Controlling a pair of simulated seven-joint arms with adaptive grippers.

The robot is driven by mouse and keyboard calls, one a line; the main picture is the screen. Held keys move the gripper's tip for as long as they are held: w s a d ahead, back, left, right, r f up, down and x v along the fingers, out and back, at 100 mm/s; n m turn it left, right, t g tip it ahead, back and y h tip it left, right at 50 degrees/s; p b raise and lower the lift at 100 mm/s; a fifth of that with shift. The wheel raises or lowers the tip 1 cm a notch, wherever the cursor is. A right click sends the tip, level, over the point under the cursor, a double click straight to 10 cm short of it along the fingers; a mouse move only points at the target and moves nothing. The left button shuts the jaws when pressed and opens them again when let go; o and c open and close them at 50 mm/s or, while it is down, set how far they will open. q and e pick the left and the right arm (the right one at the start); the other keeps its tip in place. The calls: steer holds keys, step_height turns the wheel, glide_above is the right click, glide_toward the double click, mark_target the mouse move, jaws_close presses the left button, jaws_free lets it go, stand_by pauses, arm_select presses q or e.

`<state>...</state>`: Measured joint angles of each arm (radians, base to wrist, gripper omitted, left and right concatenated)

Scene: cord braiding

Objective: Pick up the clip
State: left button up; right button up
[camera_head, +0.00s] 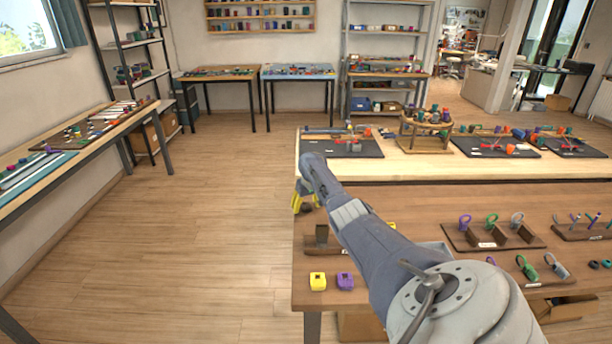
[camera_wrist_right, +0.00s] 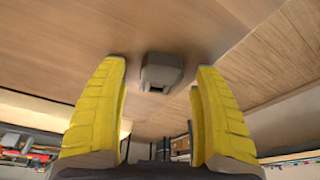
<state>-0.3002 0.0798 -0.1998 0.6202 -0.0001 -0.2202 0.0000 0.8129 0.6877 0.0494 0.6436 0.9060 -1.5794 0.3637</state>
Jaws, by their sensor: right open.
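My right gripper (camera_head: 305,197) hangs over the left edge of the near wooden table, its yellow fingers pointing down. In the right wrist view its two yellow fingers (camera_wrist_right: 162,105) are spread wide with nothing gripped. A small grey block-like piece with a dark slot (camera_wrist_right: 162,72) lies on the wood beyond the fingertips, roughly centred between them and apart from both. I cannot tell whether it is the clip. In the head view a yellow clip-like piece (camera_head: 317,281) and a purple one (camera_head: 345,281) sit side by side at the table's front left. My left gripper is not in view.
A brown upright block (camera_head: 321,236) stands near the table's left edge. A rack with looped cord pieces (camera_head: 491,235) is to the right. Black mats (camera_head: 341,148) lie on the lighter back table (camera_head: 400,168). My right arm hides the middle of the near table.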

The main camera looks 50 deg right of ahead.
steer(key=shift+c, duration=0.5)
steer(key=c, duration=0.8)
